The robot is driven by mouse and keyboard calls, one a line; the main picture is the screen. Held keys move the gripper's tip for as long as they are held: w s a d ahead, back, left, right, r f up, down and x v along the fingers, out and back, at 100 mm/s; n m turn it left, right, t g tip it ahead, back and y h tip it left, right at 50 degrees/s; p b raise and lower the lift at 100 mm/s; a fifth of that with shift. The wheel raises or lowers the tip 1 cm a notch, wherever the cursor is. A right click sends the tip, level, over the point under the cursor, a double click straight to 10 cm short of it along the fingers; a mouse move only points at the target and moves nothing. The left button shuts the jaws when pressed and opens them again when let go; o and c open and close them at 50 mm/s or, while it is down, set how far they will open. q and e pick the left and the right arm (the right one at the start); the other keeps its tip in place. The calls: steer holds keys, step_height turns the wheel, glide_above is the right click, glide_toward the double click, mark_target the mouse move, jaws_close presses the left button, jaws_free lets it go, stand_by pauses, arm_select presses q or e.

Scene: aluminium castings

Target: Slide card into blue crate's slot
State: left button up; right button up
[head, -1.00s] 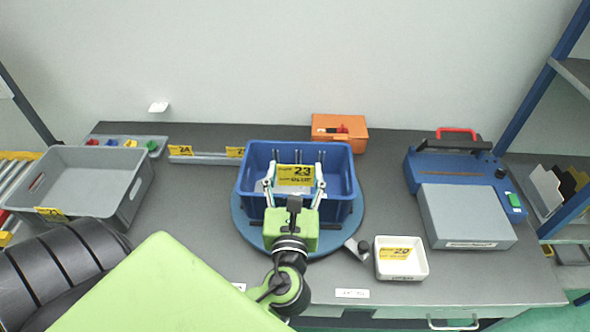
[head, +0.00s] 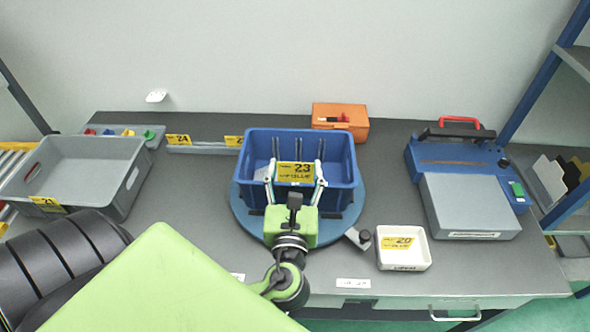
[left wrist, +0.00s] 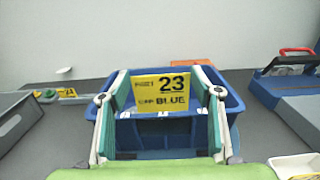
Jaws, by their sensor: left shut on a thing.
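My left gripper (head: 297,184) is shut on a yellow card (head: 296,170) that reads 23 and BLUE. The card is upright and faces me; it also shows between the fingers in the left wrist view (left wrist: 161,92). The blue crate (head: 348,165) stands behind the card on a round blue turntable (head: 240,222). The card overlaps the crate's near side in both views. I cannot tell whether it touches the crate. The slot on the near wall is hidden behind the card and gripper. My right gripper is not in view.
A grey crate (head: 128,178) with a yellow card stands at left. A white tray (head: 404,262) with a card is right of the turntable. An orange box (head: 340,113) is behind, a blue-grey machine (head: 470,200) at right. A card rail (head: 205,150) lies behind left.

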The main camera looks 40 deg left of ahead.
mark_target(295, 179)
arm_select(q)
steer(key=shift+p, duration=0.9)
stand_by(1.1)
steer(key=shift+f+b, duration=0.6)
steer(key=shift+f, duration=0.15)
steer(key=shift+f+b, duration=1.5)
steer(key=shift+f, duration=0.6)
steer(key=o, duration=0.9)
steer(key=v, duration=1.2)
steer(key=shift+s, duration=0.1)
